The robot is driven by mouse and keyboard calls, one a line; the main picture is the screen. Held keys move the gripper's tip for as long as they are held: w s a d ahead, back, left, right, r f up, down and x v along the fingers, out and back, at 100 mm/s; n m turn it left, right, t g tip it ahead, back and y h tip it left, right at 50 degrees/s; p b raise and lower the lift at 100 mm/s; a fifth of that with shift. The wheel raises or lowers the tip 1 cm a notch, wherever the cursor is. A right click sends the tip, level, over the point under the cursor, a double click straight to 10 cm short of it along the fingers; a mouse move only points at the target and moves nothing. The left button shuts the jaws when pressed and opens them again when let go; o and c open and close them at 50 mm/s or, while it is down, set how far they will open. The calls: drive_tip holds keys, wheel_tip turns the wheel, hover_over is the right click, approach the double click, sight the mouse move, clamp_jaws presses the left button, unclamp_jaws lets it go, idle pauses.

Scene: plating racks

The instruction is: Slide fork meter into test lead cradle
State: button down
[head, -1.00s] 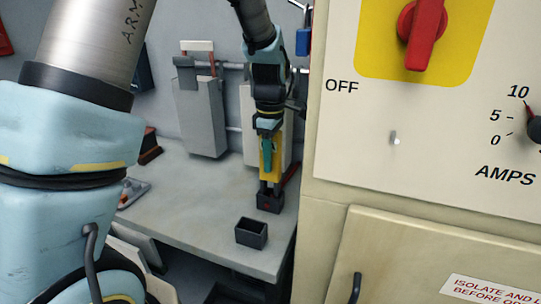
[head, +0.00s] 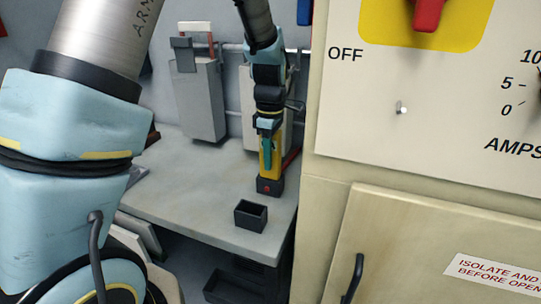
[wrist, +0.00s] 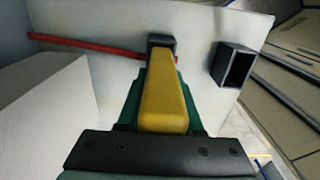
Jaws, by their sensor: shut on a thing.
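The yellow fork meter (head: 276,163) hangs upright in my gripper (head: 266,148), which is shut on it. Its lower end meets the small dark box with a red mark (head: 270,187), apparently the test lead cradle, and its dark prongs no longer show above the rim. How deep they sit inside is hidden. In the wrist view the meter (wrist: 164,104) lies between the green fingers, its far end at the dark box (wrist: 160,41).
An open dark box (head: 250,215) stands in front on the grey bench (head: 190,185). A red rod (head: 291,157) lies behind the meter. A beige cabinet (head: 335,205) closes off the right side. Grey boxes (head: 200,100) hang along the wall.

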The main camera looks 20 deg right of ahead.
drive_tip(key=shift+c, duration=2.4)
unclamp_jaws()
